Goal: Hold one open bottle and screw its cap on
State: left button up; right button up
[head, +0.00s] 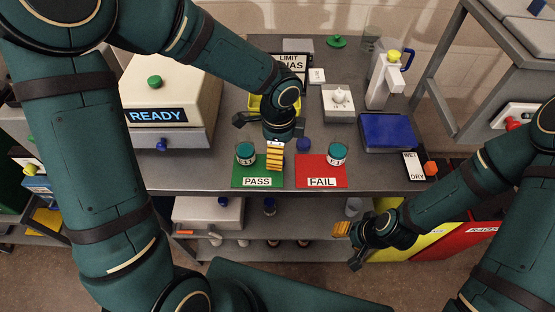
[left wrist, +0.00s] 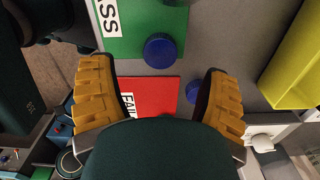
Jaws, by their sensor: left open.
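My left gripper (head: 274,158) hangs over the right part of the green PASS mat (head: 237,179). Its yellow-padded fingers are apart and empty in the left wrist view (left wrist: 160,100). A round blue cap (left wrist: 160,50) lies between and beyond them, at the mat's edge; I cannot tell if a bottle is under it. The gripper hides it in the head view. Another blue cap (head: 303,145) sits behind the red FAIL mat. A green-topped bottle (head: 245,154) stands on PASS, another (head: 336,155) on FAIL. No open bottle is clearly visible. My right gripper (head: 341,229) is below the table's front edge; its opening is unclear.
A yellow bin (left wrist: 295,60) is behind the mats. A READY machine (head: 165,90) stands at the left. A blue tray (head: 388,130), a WET/DRY sign (head: 413,165) and a white dispenser (head: 380,80) are on the right. The shelf below holds several small items.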

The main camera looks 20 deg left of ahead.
pick_arm(q)
notch_tip(320, 180, down, 4)
jog(key=shift+a+f+b, duration=0.15)
jog(key=shift+f+b, duration=0.1)
jog(key=shift+b, duration=0.3)
jog(key=shift+r, duration=0.1)
jog(key=shift+c, duration=0.2)
jog(key=c, duration=0.8)
